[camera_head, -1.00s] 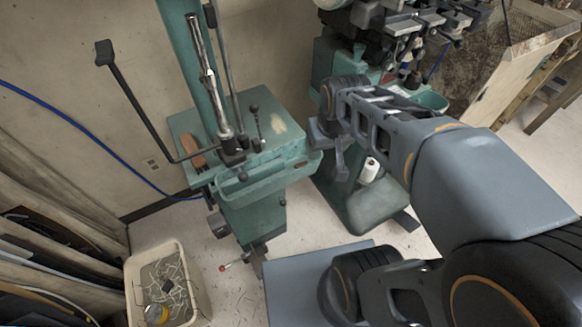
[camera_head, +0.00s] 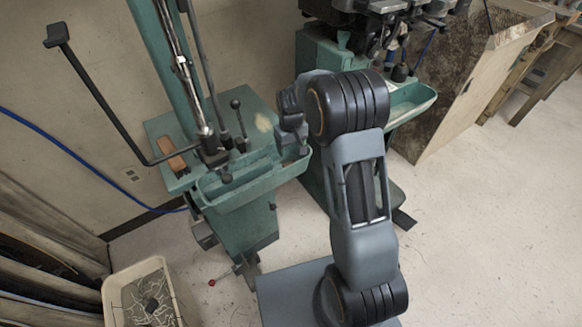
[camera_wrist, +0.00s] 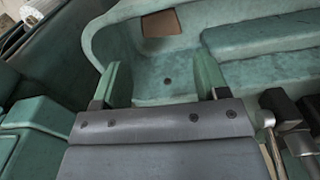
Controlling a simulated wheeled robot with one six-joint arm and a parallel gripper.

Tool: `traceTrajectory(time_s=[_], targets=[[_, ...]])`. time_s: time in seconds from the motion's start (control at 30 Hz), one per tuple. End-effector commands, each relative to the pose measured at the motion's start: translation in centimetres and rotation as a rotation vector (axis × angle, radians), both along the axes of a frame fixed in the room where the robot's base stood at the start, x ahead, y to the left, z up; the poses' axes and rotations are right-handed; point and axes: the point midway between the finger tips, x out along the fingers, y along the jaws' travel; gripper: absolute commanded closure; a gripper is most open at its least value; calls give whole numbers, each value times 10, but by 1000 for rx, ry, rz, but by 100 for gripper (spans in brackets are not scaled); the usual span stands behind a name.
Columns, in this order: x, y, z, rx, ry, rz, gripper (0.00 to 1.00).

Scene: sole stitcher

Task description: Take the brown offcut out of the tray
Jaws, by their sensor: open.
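The brown offcut (camera_wrist: 161,24) is a small flat tan-brown piece at the far end of the green tray (camera_wrist: 105,38) in the wrist view. My gripper (camera_wrist: 157,62) is open, its two greenish fingers apart with nothing between them. The fingers point over the tray, and the offcut lies beyond their tips, roughly between their lines. In the head view, my gripper (camera_head: 291,146) is at the right end of the machine's tray (camera_head: 240,188). I cannot make out the offcut in that view.
A green machine post (camera_head: 165,65) and black lever (camera_head: 105,92) rise behind the tray. A wooden-handled tool (camera_head: 171,157) lies on the machine table. A second machine (camera_head: 345,70) stands right. A bin of scraps (camera_head: 150,300) is at lower left. Floor at right is clear.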

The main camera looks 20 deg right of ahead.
Motion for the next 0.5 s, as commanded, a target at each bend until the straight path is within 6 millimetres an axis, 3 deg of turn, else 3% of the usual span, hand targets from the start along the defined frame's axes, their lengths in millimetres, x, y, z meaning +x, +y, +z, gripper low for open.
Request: traceTrajectory(time_s=[0.1,0.5], targets=[[0,0,-19,0,2,-1,33],[-1,0,-50,0,3,-1,33]])
